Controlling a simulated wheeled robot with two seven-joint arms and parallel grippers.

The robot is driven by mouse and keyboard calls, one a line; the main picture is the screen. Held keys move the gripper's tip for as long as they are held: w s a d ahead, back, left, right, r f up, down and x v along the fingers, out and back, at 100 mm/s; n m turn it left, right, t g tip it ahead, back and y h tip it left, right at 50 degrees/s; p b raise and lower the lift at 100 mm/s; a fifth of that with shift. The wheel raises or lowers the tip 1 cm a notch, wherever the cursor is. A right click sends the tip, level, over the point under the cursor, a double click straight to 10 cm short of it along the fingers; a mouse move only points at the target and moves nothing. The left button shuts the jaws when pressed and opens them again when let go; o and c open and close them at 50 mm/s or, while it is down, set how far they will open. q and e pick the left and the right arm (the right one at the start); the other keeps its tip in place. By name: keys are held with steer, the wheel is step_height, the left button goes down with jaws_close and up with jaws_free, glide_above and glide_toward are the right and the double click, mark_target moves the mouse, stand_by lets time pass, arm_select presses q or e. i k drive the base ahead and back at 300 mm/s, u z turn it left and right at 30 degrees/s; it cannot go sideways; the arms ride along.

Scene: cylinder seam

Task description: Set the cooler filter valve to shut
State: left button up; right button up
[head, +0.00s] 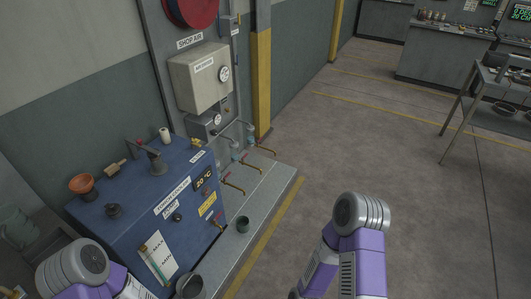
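The cooler looks to be the blue cabinet (120,238) at the lower left, with a small display reading about 20 °C (204,181). A small red-handled valve (218,223) sits low on its right side. Several pipes with red levers (234,187) stick out beside the cabinet, above the grey plinth. I cannot tell which valve is the filter valve, as the small labels are unreadable. The valve positions are also too small to tell. Parts of my purple left and right arms show at the bottom, but neither gripper is in view.
Several loose items, including an orange funnel-like bowl (82,185), stand on the cabinet top. A dark cup (243,224) stands on the plinth (268,200) and a bucket (190,287) is at the cabinet's foot. A yellow post (262,80) rises behind.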

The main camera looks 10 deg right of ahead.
mark_target(194, 144)
steer(key=z, duration=1.1)
steer(key=i, duration=1.7)
steer(key=u, duration=1.55)
steer(key=i, duration=0.65)
steer(key=u, duration=0.65)
